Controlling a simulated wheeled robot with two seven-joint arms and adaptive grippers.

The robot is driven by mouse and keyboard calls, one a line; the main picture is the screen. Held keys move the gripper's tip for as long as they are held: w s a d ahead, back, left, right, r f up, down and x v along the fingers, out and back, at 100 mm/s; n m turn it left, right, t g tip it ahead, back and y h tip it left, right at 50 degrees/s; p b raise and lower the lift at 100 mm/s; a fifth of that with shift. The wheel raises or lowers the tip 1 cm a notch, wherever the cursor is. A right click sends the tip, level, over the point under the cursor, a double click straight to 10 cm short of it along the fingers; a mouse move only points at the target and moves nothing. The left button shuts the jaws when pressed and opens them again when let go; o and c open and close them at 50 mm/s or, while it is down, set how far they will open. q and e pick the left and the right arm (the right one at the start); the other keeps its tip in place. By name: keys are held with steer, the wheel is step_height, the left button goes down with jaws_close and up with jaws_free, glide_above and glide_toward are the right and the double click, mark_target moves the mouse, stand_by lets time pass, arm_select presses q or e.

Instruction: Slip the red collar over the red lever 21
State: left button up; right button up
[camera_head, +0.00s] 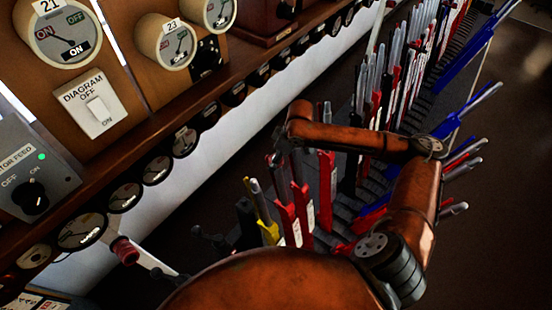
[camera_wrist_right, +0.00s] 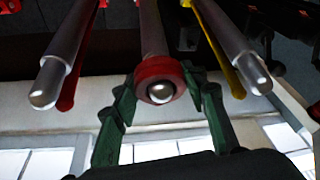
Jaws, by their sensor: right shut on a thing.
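In the right wrist view the red collar (camera_wrist_right: 160,78) is a thick ring between the two green fingers of my right gripper (camera_wrist_right: 159,84), which is shut on it. The rounded metal end of the middle lever handle (camera_wrist_right: 152,30) shows inside the ring, so the collar appears to be around the handle near its tip. How far on it sits is hard to tell. In the head view, red levers (camera_head: 284,212) stand below my right arm's wrist; the collar is not clear there. No lever number 21 is readable. My left gripper is not in view.
Close on either side of the held collar are a bare metal handle (camera_wrist_right: 52,75) and the yellow lever's handle (camera_wrist_right: 243,68). The yellow lever (camera_head: 268,230) stands beside the red ones. A wooden instrument shelf (camera_head: 130,165) runs along the left.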

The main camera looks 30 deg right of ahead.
steer(key=shift+f, duration=0.25)
steer(key=o, duration=1.1)
steer(key=shift+o, duration=1.1)
steer(key=shift+r, duration=0.1)
steer(key=shift+p+v, duration=0.7)
steer(key=shift+v, duration=3.75)
steer(key=shift+s+d, duration=0.1)
steer(key=shift+s, duration=0.05)
